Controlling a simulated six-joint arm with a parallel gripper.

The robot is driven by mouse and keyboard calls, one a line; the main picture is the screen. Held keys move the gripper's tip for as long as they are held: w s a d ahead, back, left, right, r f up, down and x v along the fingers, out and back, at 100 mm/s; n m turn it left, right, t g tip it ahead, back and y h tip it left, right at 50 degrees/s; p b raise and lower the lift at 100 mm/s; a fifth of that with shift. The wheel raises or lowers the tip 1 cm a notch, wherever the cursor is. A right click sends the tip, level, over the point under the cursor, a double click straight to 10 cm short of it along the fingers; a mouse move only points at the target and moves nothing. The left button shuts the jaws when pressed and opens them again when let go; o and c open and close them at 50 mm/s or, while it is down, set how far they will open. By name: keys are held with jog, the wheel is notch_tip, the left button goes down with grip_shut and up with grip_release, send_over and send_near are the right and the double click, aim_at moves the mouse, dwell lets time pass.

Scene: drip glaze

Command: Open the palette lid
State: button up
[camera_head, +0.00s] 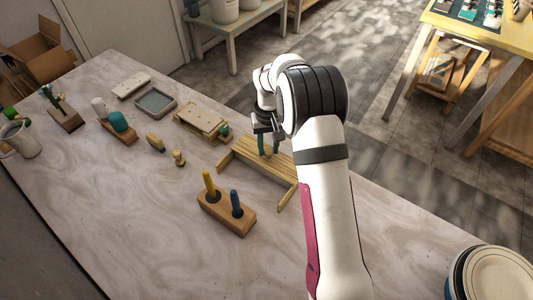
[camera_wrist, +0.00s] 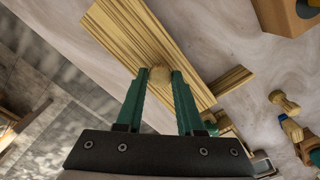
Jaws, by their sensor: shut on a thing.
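The palette lid looks to be a striped light-wood board (camera_head: 255,160) near the far edge of the table, in front of my arm. It also fills the upper middle of the wrist view (camera_wrist: 120,30). A pale round knob (camera_wrist: 160,76) stands on the board. My gripper (camera_head: 267,150) is over the board, its two teal fingers shut on the knob from both sides (camera_wrist: 159,78). Narrow wood strips stick out from the board's ends, one at the near right (camera_head: 287,197). The arm hides the board's right part in the head view. I cannot tell whether the lid is raised.
A wooden block (camera_head: 226,214) with a yellow and a blue peg stands in front. A wooden tray-like piece (camera_head: 202,122), a grey tray (camera_head: 156,102) and small wooden parts lie to the left. Stacked plates (camera_head: 495,275) stand at lower right. The table's front middle is clear.

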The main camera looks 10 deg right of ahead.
jog(key=shift+s+a, duration=2.3)
jog(key=shift+a, duration=0.05)
jog(key=o, duration=1.1)
jog(key=shift+c, duration=0.2)
jog(key=shift+r, duration=0.1)
jog(key=shift+r, duration=2.95)
notch_tip(320, 180, up, 16)
jog(key=s+f+m+y, duration=0.1)
jog(key=s+f+m, duration=0.1)
jog(key=s, duration=1.3)
jog(key=s+d+f+m, duration=0.1)
jog(key=s+f+m, duration=0.2)
jog(key=s, duration=1.2)
notch_tip(320, 180, down, 2)
jog(key=shift+s+d+m+y, duration=0.25)
jog(key=shift+d+m+y, duration=0.05)
jog(key=shift+y, duration=0.1)
